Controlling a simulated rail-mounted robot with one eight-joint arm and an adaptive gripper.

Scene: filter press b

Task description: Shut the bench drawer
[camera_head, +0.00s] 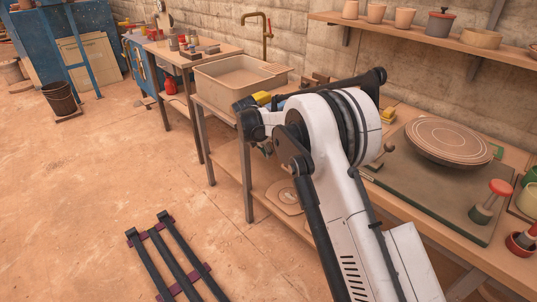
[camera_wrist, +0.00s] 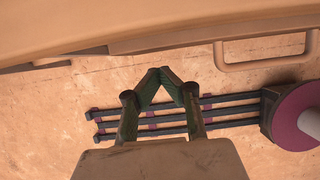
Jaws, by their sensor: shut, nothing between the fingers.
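The bench (camera_head: 228,100) runs along the wall in the head view. I cannot make out its drawer there; my white arm hides part of the bench front. In the wrist view a pale wooden edge (camera_wrist: 150,32) crosses the top of the picture. A tan rounded loop (camera_wrist: 222,52), perhaps a handle, shows below it at the right. I cannot tell how far the drawer is open. My gripper (camera_wrist: 160,72) is shut and empty, its dark green fingertips together. It appears just below the wooden edge and left of the loop, apart from the loop.
A basin (camera_head: 225,92) with a brass tap (camera_head: 266,32) stands on the bench. A round wheel head (camera_head: 448,138) and a red-topped tool (camera_head: 490,200) lie at the right. Dark rails (camera_head: 165,250) lie on the floor. The floor left of the bench is mostly clear.

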